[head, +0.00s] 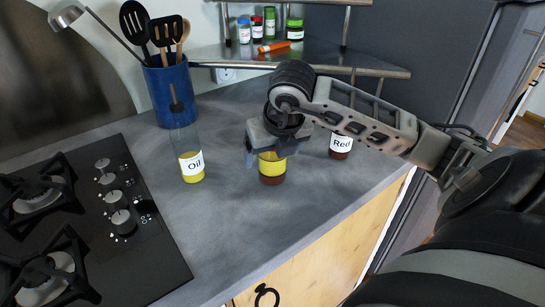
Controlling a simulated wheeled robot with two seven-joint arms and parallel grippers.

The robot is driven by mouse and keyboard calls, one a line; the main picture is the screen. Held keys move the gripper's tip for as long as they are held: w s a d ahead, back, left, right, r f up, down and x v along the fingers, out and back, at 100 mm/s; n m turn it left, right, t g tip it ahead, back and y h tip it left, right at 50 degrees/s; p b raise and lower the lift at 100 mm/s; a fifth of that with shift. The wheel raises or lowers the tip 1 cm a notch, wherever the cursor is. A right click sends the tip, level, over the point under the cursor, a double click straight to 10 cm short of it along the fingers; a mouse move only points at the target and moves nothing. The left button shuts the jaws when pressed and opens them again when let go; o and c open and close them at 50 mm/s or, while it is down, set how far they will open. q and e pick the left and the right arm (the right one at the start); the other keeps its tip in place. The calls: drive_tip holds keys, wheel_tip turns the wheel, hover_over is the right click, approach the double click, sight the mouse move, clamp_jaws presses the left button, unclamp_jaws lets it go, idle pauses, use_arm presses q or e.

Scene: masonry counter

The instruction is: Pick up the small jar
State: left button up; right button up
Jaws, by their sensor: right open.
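A small jar (271,172) with a yellow upper part and a dark reddish-brown lower part stands upright on the grey counter. My right gripper (268,152) is open directly above it and points down. The gripper hides the jar's top. I cannot tell whether the fingers touch the jar. My left gripper is not in view.
An oil bottle (191,163) stands left of the jar, and a bottle labelled Red (341,145) stands to its right. A blue utensil holder (170,88) is behind. The hob (125,262) is at left. A corner shelf (330,59) holds several small containers.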

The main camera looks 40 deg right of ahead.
drive_tip(key=c, duration=1.2)
drive_tip(key=shift+r, duration=0.1)
drive_tip(key=shift+c, duration=0.6)
drive_tip(key=shift+r, duration=0.1)
